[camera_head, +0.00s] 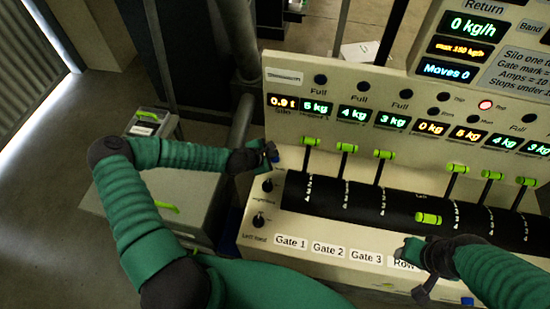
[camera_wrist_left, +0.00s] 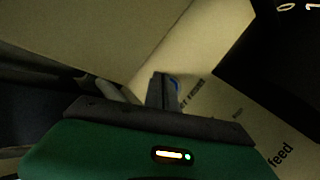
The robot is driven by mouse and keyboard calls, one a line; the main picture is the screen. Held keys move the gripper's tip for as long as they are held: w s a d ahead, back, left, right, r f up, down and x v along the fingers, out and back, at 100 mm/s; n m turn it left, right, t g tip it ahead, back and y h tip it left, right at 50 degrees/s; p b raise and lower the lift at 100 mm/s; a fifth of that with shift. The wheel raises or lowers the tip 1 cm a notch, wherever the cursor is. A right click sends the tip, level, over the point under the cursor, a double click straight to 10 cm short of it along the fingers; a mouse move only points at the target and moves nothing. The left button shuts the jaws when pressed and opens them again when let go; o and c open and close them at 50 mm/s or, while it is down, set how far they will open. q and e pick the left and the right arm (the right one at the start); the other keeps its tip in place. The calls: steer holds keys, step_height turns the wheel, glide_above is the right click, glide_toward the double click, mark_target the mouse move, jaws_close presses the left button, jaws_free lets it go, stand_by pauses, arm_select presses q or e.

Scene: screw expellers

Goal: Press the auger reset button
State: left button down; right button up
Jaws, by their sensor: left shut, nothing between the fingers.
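My left gripper (camera_head: 268,152) is shut and empty at the left edge of the cream control panel (camera_head: 252,215).
Several green-tipped levers (camera_head: 347,148) stand up from the black curved strip. Another blue button (camera_head: 467,300) is at the lower right. A red lamp (camera_head: 485,104) glows on the panel. A grey box (camera_head: 150,125) stands at left.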

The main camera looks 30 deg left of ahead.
mark_target(273, 160)
arm_select(q)
steer(key=shift+a, duration=0.1)
steer(key=shift+d+f, duration=0.2)
steer(key=shift+f, duration=0.15)
steer(key=shift+f+b, duration=0.5)
steer(key=shift+b, duration=0.1)
stand_by(0.6)
steer(key=shift+r, duration=0.15)
steer(key=shift+a+r+p, duration=0.1)
steer(key=shift+r+p, duration=0.65)
steer(key=shift+p, duration=0.05)
step_height(273, 160, up, 5)
steer(key=p, duration=0.4)
steer(key=shift+r, duration=0.1)
